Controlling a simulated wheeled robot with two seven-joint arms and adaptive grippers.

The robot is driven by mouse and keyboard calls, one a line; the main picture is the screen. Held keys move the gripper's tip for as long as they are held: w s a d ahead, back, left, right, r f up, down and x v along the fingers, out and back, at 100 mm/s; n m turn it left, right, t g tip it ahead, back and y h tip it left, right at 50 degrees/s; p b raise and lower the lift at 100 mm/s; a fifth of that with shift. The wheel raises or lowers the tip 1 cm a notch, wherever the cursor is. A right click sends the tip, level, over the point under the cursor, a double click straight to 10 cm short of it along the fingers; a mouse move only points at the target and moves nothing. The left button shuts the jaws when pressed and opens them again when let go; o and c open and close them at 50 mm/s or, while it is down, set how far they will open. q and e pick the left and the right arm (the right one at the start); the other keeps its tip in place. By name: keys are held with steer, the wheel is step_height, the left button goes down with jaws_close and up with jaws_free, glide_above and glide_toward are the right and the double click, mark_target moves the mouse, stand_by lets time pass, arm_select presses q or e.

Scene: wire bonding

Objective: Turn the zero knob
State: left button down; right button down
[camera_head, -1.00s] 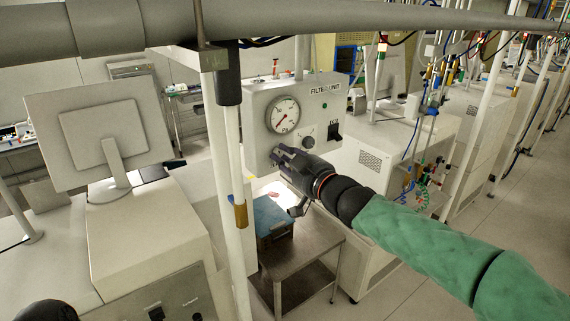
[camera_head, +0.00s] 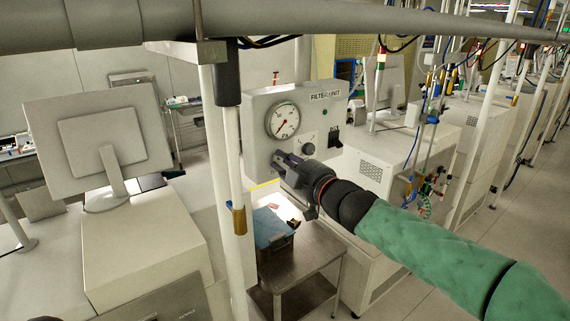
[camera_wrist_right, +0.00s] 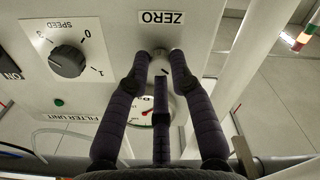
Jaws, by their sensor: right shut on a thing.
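The zero knob (camera_wrist_right: 160,66) shows in the right wrist view as a small round knob under the upside-down ZERO label (camera_wrist_right: 161,17). My right gripper (camera_wrist_right: 160,58) has its dark fingers closed on both sides of it, with a third finger below. In the head view my right gripper (camera_head: 279,159) reaches the lower left of the filter unit's front panel (camera_head: 256,118), below the pressure gauge (camera_head: 282,120). There the gripper hides the zero knob.
The speed knob (camera_wrist_right: 67,62) sits beside the gripper on the same panel, and a black switch (camera_head: 334,136) is farther right. A white post (camera_head: 230,150) stands left of the gripper. A metal cart (camera_head: 305,258) with a blue box (camera_head: 272,228) stands below.

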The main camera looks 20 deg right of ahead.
steer(key=shift+r, duration=0.25)
steer(key=c, duration=1.1)
jaws_free()
steer(key=shift+f, duration=0.1)
steer(key=v, duration=1.2)
steer(key=shift+f, duration=0.1)
